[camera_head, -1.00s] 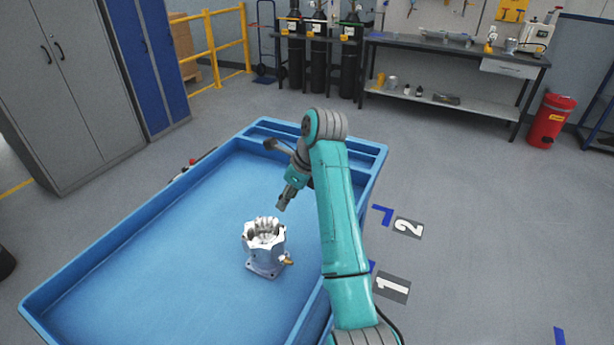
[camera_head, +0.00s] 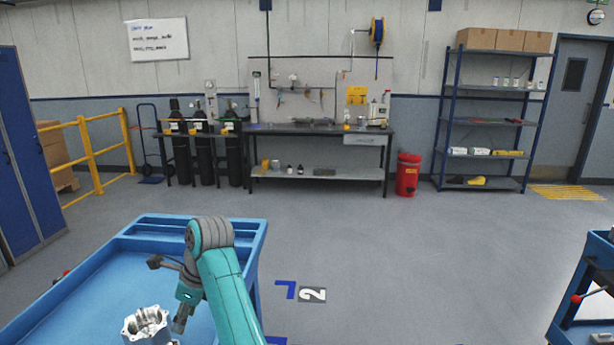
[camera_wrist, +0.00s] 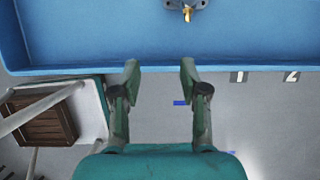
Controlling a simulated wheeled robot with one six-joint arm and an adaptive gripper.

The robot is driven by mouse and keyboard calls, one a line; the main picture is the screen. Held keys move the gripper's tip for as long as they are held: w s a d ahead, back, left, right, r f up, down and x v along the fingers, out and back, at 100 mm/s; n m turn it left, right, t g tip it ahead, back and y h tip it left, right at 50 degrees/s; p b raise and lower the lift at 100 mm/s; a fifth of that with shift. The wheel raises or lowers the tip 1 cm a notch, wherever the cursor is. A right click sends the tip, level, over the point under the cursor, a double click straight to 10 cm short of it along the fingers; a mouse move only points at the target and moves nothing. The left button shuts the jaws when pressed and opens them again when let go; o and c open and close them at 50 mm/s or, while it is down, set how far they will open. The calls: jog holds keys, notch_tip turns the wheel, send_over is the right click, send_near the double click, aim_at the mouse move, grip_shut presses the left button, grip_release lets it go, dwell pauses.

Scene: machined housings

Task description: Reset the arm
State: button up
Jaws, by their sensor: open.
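My teal arm bends over the blue tray cart in the head view, and my gripper (camera_head: 181,318) points down beside the machined housing. In the wrist view my gripper (camera_wrist: 160,75) is open, with nothing between its fingers. The silver housing (camera_head: 147,324) stands in the tray at the lower edge of the head view, cut off below. In the wrist view only the bottom part of the housing (camera_wrist: 187,5), with a brass fitting, shows at the top edge, apart from the fingers.
The blue tray (camera_head: 85,288) has raised rims. Floor marker 2 (camera_head: 312,294) lies to its right. Another blue cart (camera_head: 585,305) stands at the right edge. A workbench (camera_head: 320,131), red bin (camera_head: 408,174) and shelf rack (camera_head: 490,120) stand along the wall.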

jog(key=s+d+f+n+t, duration=0.1)
jog(key=d+f+n+t, duration=0.1)
jog(key=d+f, duration=0.75)
jog(key=s+d+f+n+t, duration=0.15)
jog(key=d+f, duration=0.25)
jog(key=f, duration=1.1)
jog(key=s+d+f+n+t, duration=0.4)
jog(key=s+d+f, duration=0.6)
jog(key=s+d, duration=0.35)
jog(key=s+d+r+n+t+h, duration=0.1)
jog(key=s+d+r+n+t, duration=0.1)
jog(key=s+d, duration=0.6)
jog(key=s+d+r+n+t+h, duration=0.1)
jog(key=s+d+r+n+t, duration=0.3)
jog(key=s, duration=0.6)
jog(key=s+d+r+n+t+h, duration=0.1)
jog(key=s+d+r+n, duration=0.4)
jog(key=s+r, duration=1.1)
jog(key=shift+d+r+h, duration=0.15)
jog(key=shift+d+h, duration=0.45)
jog(key=shift+h, duration=0.2)
jog(key=shift+s, duration=0.1)
